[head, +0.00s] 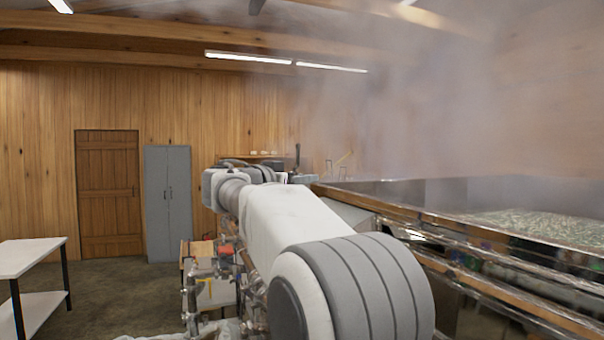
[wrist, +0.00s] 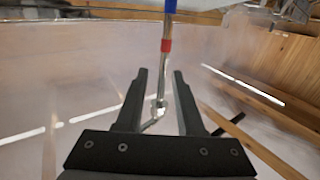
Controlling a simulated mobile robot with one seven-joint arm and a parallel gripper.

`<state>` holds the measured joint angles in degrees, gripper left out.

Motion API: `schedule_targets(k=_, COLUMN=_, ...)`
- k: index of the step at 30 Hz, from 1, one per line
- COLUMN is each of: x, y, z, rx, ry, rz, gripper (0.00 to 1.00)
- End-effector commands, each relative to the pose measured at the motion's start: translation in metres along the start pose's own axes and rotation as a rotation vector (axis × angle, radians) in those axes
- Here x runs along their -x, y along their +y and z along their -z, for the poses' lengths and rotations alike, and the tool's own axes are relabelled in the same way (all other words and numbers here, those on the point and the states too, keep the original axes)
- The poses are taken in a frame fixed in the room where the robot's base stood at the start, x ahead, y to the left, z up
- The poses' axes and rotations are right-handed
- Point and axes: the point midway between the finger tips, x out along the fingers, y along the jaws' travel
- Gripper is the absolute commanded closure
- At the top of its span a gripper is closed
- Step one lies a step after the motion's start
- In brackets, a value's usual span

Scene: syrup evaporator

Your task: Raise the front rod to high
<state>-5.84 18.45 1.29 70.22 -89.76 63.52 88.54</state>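In the wrist view a thin metal rod (wrist: 163,75) runs down from the top edge, with a blue band (wrist: 170,6), a red band (wrist: 165,45) and a bent hook at its lower end. My gripper (wrist: 160,74) is open. Its two dark fingers stand apart on either side of the rod in the picture, with a visible gap to each. I cannot tell how deep the rod lies between them. In the head view thin wire loops (head: 328,168) rise at the far end of the evaporator pan (head: 400,212); I cannot tell which is the front rod. My arm hides much of that end.
Steam rises over the pan on the right, which holds foamy liquid (head: 540,225). Pipes and valves (head: 192,290) stand left of my arm. A white table (head: 30,256) is at the far left. A grey cabinet (head: 168,200) and wooden door (head: 108,195) are behind; the floor before them is clear.

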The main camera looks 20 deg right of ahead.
Motion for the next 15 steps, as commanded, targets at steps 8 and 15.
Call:
schedule_targets(k=8, x=-0.0036, y=0.0002, z=-0.0003, rx=0.000, ry=0.000, rz=0.000, gripper=0.63)
schedule_targets(k=15, x=-0.0033, y=0.0002, z=-0.0003, rx=0.000, ry=0.000, rz=0.000, gripper=0.97)
